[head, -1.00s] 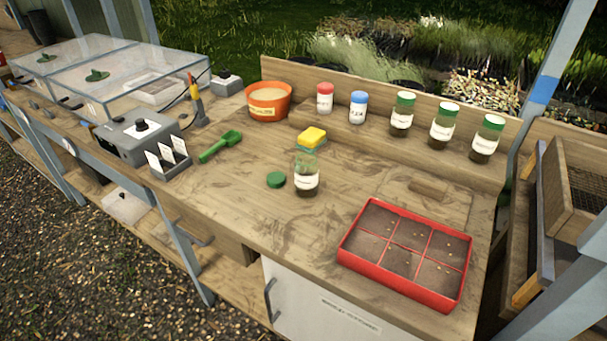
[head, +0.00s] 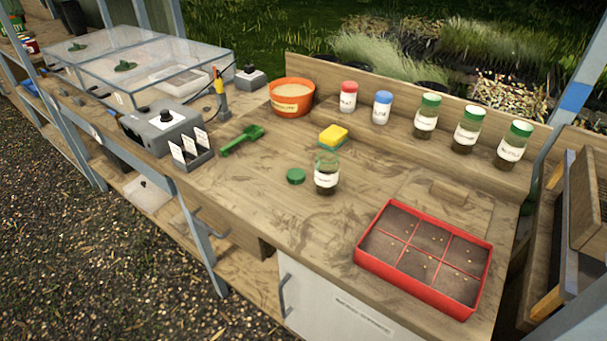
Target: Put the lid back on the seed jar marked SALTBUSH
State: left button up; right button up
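An open glass jar (head: 326,176) with a white label and dark contents stands upright near the middle of the wooden bench. Its label is too small to read. A green lid (head: 296,176) lies on the bench just left of the jar, apart from it. Three more jars with green lids, a left one (head: 427,117), a middle one (head: 468,129) and a right one (head: 513,146), stand on the raised back shelf. Their labels are also too small to read. Neither of my grippers shows in the head view.
A yellow and green sponge (head: 333,137) lies behind the open jar. A red divided seed tray (head: 367,263) sits at front right, a green scoop (head: 240,141) and orange pot (head: 292,97) at left and back. Bare bench (head: 285,215) lies in front of the lid.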

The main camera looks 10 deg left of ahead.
aim_at(328, 163)
jog(key=j+z, duration=0.15)
jog(key=z, duration=0.25)
jog(key=j+z, duration=0.15)
jog(key=z, duration=0.25)
jog(key=j+z, duration=0.15)
jog(key=z, duration=0.25)
jog(key=k+j+z, duration=0.25)
jog(key=j, duration=0.45)
jog(key=k+j+z, duration=0.2)
jog(key=k+j, duration=0.3)
jog(key=j, duration=0.15)
jog(key=k+j+z, duration=0.25)
jog(key=k+j, duration=0.2)
jog(key=j, duration=0.15)
